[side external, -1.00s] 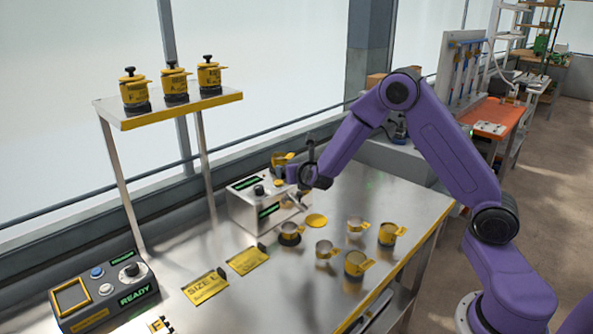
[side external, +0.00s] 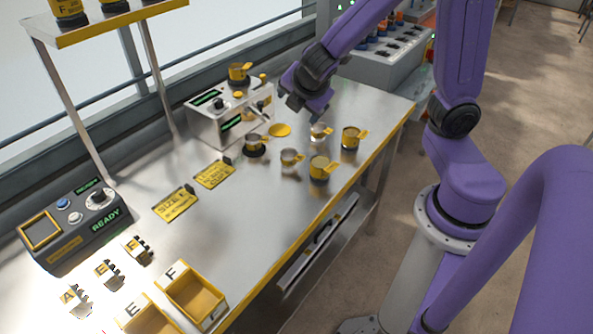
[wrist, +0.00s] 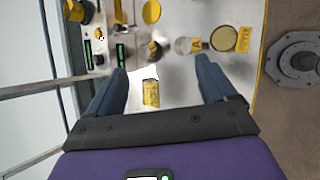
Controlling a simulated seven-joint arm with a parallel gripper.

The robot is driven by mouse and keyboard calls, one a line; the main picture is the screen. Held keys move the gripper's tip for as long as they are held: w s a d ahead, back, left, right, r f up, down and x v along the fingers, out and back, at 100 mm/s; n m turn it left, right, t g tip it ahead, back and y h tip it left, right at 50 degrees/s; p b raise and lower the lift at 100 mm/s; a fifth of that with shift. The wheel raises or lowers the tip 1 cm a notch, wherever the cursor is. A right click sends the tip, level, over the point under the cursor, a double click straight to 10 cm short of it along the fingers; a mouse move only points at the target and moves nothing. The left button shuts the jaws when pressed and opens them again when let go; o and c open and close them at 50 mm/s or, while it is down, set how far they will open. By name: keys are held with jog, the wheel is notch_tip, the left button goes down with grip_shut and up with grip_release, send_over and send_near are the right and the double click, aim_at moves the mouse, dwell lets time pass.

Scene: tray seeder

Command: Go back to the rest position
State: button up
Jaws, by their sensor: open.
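My gripper (side external: 300,105) hangs above the back part of the steel table (side external: 225,230), just right of the grey box machine (side external: 215,125). It points down and is apart from everything. In the wrist view my gripper (wrist: 160,80) shows two blue fingers spread wide with nothing between them. Below it lie a yellow card (wrist: 151,93) and several cups. The rest position itself is not marked in any view.
Several yellow-handled cups (side external: 320,168) stand mid-table, with a yellow disc (side external: 280,130) behind them. A control box (side external: 75,225) reading READY, yellow bins (side external: 195,298) and small lettered clips (side external: 108,272) are at the front left. A raised shelf (side external: 120,22) stands at the left.

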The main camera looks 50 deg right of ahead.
jog(key=s+a+m+g+y, duration=0.2)
jog(key=s+a+g, duration=0.1)
jog(key=s, duration=0.7)
jog(key=s+a+m+g+y, duration=0.3)
jog(key=s, duration=0.8)
jog(key=shift+s+f+m+y, duration=0.15)
jog(key=shift+s+m+y, duration=0.1)
jog(key=shift+m+y, duration=0.05)
